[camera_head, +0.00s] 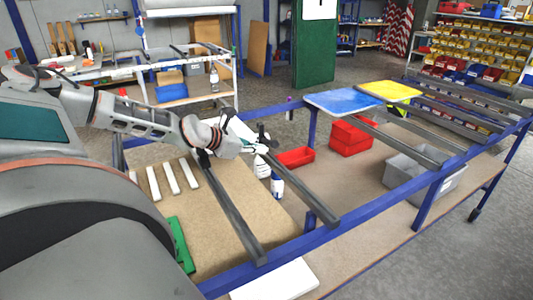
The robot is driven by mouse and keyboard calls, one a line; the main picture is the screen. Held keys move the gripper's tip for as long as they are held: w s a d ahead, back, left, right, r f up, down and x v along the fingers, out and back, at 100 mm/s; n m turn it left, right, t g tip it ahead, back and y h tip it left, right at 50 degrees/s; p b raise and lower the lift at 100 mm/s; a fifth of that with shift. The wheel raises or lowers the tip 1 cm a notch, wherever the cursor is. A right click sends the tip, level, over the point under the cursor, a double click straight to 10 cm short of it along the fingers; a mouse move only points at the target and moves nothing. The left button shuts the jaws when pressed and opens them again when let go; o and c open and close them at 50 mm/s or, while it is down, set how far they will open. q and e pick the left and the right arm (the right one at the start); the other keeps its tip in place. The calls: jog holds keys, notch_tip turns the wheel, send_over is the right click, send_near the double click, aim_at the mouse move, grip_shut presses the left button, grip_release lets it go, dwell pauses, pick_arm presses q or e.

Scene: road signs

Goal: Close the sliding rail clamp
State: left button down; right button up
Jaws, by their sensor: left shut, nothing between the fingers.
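My left arm comes in from the left, and its gripper (264,141) is over the workbench frame, near the far end of a dark grey rail (300,184). The gripper is shut and empty. A second dark rail (231,213) runs beside it to the left, partly under my arm. Both rails cross to the blue frame bar (345,217) at the front. A small purple-topped piece (290,108) stands at the far blue bar; I cannot tell whether it is the sliding clamp. My right gripper is not in view.
White bottles (277,187) stand below the gripper on the lower board. Red bins (350,137) and a grey bin (425,174) sit under the frame. A blue sign (342,101) and a yellow sign (391,91) lie on top. White strips (171,178) lie on the left.

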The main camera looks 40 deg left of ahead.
pick_arm(q)
jog(key=b+x, duration=0.2)
jog(key=x, duration=0.1)
jog(key=shift+f, duration=0.1)
dwell(0.6)
